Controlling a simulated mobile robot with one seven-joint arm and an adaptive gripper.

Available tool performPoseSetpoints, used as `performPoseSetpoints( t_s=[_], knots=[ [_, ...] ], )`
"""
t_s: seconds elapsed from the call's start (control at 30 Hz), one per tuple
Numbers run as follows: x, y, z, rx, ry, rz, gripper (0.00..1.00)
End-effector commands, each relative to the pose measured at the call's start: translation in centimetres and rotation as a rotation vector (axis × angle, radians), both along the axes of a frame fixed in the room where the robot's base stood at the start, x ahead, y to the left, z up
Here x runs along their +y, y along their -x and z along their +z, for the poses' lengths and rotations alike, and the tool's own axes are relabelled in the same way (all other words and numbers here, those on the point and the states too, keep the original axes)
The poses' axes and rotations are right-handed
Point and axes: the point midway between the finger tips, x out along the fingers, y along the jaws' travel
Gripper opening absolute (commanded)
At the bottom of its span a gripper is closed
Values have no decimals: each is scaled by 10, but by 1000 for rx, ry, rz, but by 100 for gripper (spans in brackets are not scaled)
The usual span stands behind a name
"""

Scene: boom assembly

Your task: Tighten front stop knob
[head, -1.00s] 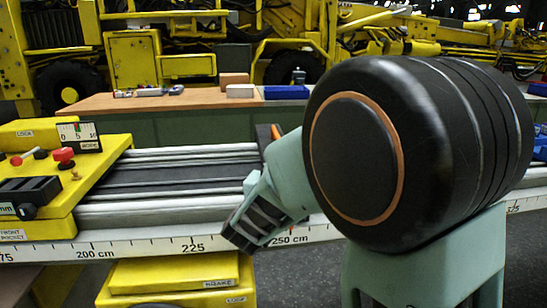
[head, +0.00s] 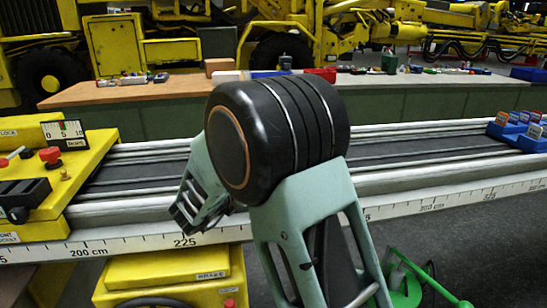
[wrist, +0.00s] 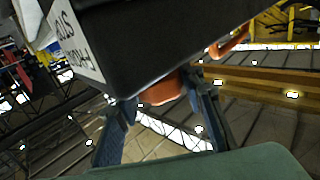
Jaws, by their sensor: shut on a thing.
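In the wrist view, a black block (wrist: 170,45) with a white lettered label fills the upper middle. An orange rounded knob (wrist: 163,90) shows under the block, between the two dark fingers of my gripper (wrist: 160,118). My gripper is shut on this orange knob; the exact contact is partly hidden by the block and fingers. In the head view my own dark arm joint and pale green links cover the middle of the rail (head: 430,150), and neither fingertips nor knob show there.
A yellow carriage (head: 85,152) with a dial and red and black knobs sits on the rail at left. A yellow box marked brake (head: 165,280) is below. A small blue rack (head: 518,140) stands at right. A workbench (head: 130,95) is behind.

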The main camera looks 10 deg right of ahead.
Motion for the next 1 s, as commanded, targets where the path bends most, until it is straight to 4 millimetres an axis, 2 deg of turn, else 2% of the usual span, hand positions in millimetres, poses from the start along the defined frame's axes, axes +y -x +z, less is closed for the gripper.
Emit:
performPoseSetpoints(
  t_s=[0.17,0.2,0.37,0.73,1.0],
  knots=[
    [-1,-1,2,-4,1,-1,12],
    [-1,-1,2,-4,1,-1,38],
    [-1,0,2,-4,1,0,54],
    [6,4,1,-1,0,3,54],
    [43,40,1,-1,-1,5,54]
  ],
)
